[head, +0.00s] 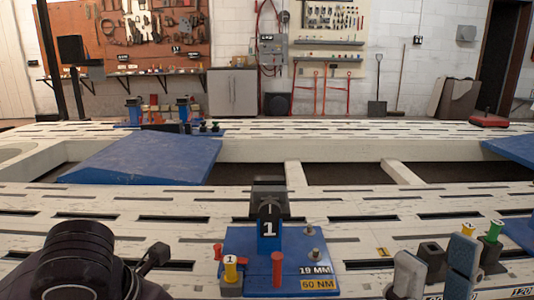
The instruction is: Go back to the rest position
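My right gripper (436,268) is at the lower right of the head view. Its two grey finger pads stand apart, with a gap between them and nothing held. It is over the near edge of the white slotted bench (180,205), in front of a dark block (430,256). At the lower left, a dark rounded part of my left arm (80,262) rises into view; its fingertips cannot be made out. A blue base plate (250,248) with a black "1" marker, red pegs and a yellow-topped peg sits between the two arms.
Green and yellow numbered pegs (492,232) stand close to the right gripper. A blue ramp-like panel (150,157) lies farther back on the left. Dark openings show between the frame beams. The bench surface left of the blue plate is mostly clear.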

